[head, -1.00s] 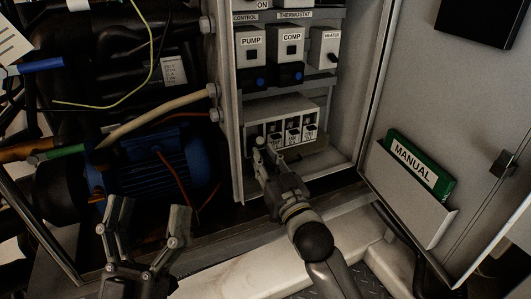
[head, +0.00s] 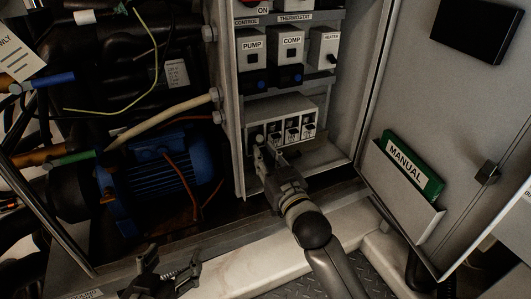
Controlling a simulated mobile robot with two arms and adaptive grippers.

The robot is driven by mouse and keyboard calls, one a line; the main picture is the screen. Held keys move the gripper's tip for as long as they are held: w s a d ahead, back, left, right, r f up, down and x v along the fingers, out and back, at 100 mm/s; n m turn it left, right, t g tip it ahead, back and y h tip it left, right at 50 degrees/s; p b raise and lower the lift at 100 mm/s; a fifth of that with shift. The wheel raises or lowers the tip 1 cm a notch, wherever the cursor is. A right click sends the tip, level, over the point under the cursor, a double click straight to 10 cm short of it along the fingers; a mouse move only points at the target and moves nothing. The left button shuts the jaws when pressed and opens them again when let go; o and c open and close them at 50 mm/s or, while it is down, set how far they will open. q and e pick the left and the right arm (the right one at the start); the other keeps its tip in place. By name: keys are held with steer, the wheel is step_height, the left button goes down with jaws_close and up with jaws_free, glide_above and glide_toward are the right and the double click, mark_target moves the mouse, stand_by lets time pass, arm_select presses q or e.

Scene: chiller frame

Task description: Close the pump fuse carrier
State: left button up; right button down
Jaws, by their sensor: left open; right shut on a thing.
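The fuse holder row (head: 291,122) is a pale block low in the cabinet, below the row of labelled switch modules. Several small fuse carriers (head: 292,134) with dark fronts show along its front. My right gripper (head: 261,144) is at the left end of this row, shut on the leftmost carrier, which it mostly hides. I cannot read that carrier's label or tell how far it is tilted. My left gripper (head: 172,268) is open and empty at the bottom of the view, in front of the cabinet's lower sill and away from the fuses.
The PUMP module (head: 252,56), COMP module (head: 291,52) and HEATER module (head: 324,48) sit above the fuses. The open door (head: 450,110) on the right holds a green manual (head: 413,167). A blue motor (head: 165,170) and hoses fill the left.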

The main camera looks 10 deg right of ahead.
steer(key=r+p, duration=0.1)
steer(key=p, duration=0.3)
steer(key=shift+w+r+g+p, duration=0.15)
steer(key=shift+r+g+p, duration=0.1)
steer(key=shift+g+p, duration=0.15)
steer(key=p, duration=0.3)
steer(key=shift+w+a+g+h, duration=0.1)
steer(key=shift+w+g+h, duration=0.05)
steer(key=shift+g+h, duration=0.2)
arm_select(q)
steer(key=s+a+f+g+y, duration=0.1)
steer(key=s+a+f+g, duration=0.1)
steer(key=s+f+g, duration=0.3)
steer(key=s+a+f+g+y, duration=0.1)
steer(key=s+a+f+g, duration=0.2)
steer(key=f, duration=1)
steer(key=s+g, duration=0.2)
steer(key=s, duration=0.3)
steer(key=shift+s+n+y, duration=0.25)
steer(key=shift+n+y, duration=0.05)
arm_select(e)
steer(key=shift+f, duration=0.15)
steer(key=c, duration=1.3)
jaws_free()
steer(key=shift+f, duration=0.1)
steer(key=v, duration=1.2)
